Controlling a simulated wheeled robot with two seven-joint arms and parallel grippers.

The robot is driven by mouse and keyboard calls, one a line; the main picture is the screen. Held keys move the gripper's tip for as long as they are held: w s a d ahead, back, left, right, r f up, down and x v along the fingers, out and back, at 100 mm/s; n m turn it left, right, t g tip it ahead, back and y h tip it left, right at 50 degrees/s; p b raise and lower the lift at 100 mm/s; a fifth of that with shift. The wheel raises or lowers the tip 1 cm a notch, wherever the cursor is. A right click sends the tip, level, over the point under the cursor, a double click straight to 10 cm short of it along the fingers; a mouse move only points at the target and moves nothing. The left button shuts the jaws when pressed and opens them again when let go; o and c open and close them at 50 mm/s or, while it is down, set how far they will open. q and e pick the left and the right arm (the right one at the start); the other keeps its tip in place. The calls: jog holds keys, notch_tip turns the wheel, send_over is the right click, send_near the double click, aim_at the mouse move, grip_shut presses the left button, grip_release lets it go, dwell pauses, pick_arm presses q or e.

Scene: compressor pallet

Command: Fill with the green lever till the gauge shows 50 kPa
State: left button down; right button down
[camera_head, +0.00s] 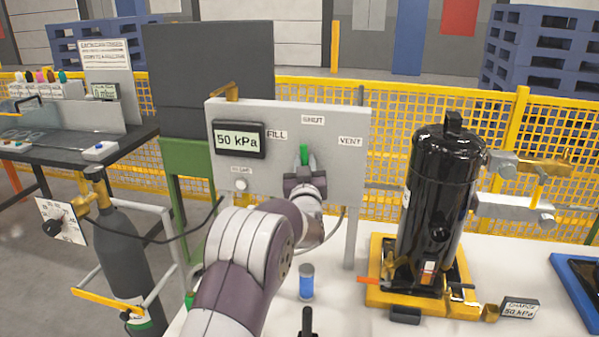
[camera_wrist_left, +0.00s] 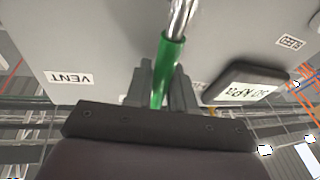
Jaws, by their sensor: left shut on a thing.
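The green lever (camera_head: 304,153) stands out from the grey panel (camera_head: 345,190), pointing up toward the SHUT label (camera_head: 312,120). FILL is marked to its left and VENT to its right. My left gripper (camera_head: 304,180) is shut on the lever; in the left wrist view the green grip (camera_wrist_left: 167,70) sits between the two fingers (camera_wrist_left: 163,88). The gauge (camera_head: 238,139) on the panel reads 50 kPa; it also shows upside down in the left wrist view (camera_wrist_left: 248,86).
A black compressor (camera_head: 436,195) stands on a yellow base (camera_head: 385,290) on the white table. A small display (camera_head: 519,308) reading 50 kPa lies in front of it. A blue can (camera_head: 306,283) stands beside my left arm. A grey cylinder (camera_head: 130,250) is at left.

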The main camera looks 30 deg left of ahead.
pick_arm(q)
jog(key=shift+w+d+m+b, duration=0.1)
jog(key=shift+d+m+b, duration=0.25)
jog(key=shift+m, duration=0.35)
jog(key=c, duration=1.1)
grip_release()
jog(key=shift+o, duration=0.2)
jog(key=b+v, duration=0.1)
jog(key=v, duration=1.1)
jog(key=shift+s+f, duration=0.15)
jog(key=shift+s, duration=0.2)
jog(key=shift+d, duration=0.1)
